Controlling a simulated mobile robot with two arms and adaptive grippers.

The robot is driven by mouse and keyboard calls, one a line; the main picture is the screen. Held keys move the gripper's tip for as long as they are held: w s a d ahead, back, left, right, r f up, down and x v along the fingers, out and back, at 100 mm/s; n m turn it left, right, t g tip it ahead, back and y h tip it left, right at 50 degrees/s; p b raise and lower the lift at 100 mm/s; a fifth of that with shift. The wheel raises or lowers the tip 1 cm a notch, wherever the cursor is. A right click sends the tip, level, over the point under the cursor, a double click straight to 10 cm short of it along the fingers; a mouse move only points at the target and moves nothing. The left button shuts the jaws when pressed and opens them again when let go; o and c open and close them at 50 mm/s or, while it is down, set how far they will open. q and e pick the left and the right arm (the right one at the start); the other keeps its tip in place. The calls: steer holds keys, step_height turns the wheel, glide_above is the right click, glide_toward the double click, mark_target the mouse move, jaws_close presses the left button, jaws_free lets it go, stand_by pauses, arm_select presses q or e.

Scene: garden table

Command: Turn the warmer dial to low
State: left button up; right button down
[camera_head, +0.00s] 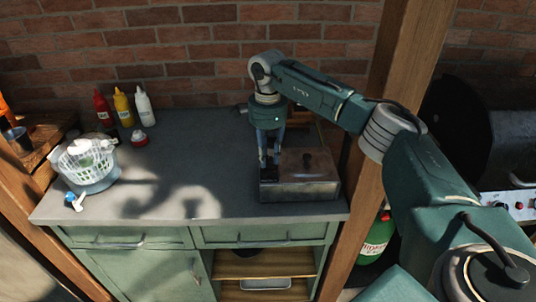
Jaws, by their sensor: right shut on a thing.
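The warmer (305,188) is a low grey metal box with a brownish lid and a dark knob on top, at the right end of the counter. My right gripper (269,168) points down at the left part of the warmer. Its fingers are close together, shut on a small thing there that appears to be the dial. The fingers cover the dial, so its setting cannot be read. My left gripper is not in view.
The grey counter (180,165) is clear in the middle. Red (103,108), yellow (122,108) and white (146,106) bottles stand at the back left. A white basket (85,160) is at the left. A wooden post (392,75) rises right of the warmer.

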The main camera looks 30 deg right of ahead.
mark_target(268, 158)
steer(key=m, duration=0.3)
steer(key=shift+r+m, duration=0.1)
steer(key=shift+m, duration=0.2)
steer(key=shift+w+m, duration=0.1)
steer(key=shift+m, duration=1.7)
steer(key=shift+p, duration=0.3)
steer(key=c, duration=1.5)
jaws_free()
steer(key=shift+o, duration=0.2)
step_height(268, 158, up, 12)
